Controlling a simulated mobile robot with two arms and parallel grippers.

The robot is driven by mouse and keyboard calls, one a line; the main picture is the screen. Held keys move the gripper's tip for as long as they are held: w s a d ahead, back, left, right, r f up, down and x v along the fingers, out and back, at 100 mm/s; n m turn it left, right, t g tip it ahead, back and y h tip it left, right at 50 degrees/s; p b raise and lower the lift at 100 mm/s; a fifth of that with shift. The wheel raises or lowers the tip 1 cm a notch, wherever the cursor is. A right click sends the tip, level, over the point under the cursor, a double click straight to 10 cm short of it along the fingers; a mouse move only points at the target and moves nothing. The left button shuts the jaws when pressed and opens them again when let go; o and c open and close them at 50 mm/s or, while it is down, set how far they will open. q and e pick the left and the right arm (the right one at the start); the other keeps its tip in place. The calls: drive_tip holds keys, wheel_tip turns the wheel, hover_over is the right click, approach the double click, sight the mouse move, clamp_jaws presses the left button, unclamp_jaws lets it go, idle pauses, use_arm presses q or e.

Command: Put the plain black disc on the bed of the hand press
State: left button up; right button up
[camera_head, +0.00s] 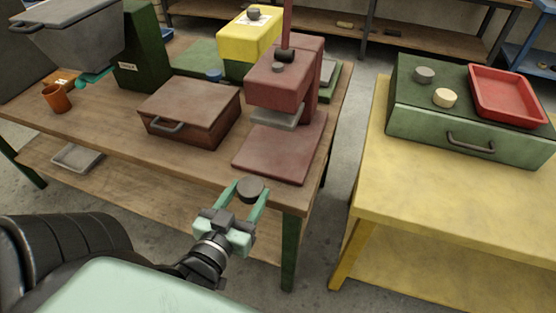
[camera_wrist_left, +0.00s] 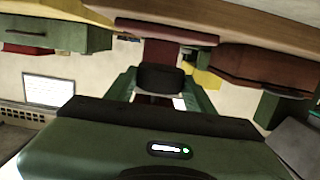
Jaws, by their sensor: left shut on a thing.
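My left gripper (camera_head: 252,193) is shut on the plain black disc (camera_head: 250,188). It holds the disc in front of the wooden bench's front edge, near its right corner. The disc also shows between the fingers in the left wrist view (camera_wrist_left: 161,78). The hand press (camera_head: 283,85) is dull red and stands on the bench just beyond the gripper. Its flat bed (camera_head: 281,155) reaches toward the front edge and looks bare. A grey plate (camera_head: 276,117) hangs under the press head, above the back of the bed. My right gripper is not in view.
A brown lidded box (camera_head: 190,108) stands left of the press. A yellow machine (camera_head: 248,45) is behind it. An orange cup (camera_head: 56,98) is at the far left. On the right, a yellow table (camera_head: 440,200) carries a green case (camera_head: 470,135) with a red tray (camera_head: 508,95). A floor gap separates the tables.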

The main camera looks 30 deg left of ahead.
use_arm(q)
drive_tip(key=shift+w+a+f, duration=0.15)
drive_tip(key=shift+f, duration=0.1)
drive_tip(key=p, duration=0.3)
hover_over(274, 155)
drive_tip(key=shift+s+r, duration=0.1)
drive_tip(key=shift+s, duration=0.35)
drive_tip(key=shift+w, duration=0.35)
drive_tip(key=shift+w+f, duration=0.1)
drive_tip(key=shift+f, duration=0.2)
wheel_tip(274, 155, down, 3)
drive_tip(key=shift+f, duration=0.15)
drive_tip(key=o, duration=1.5)
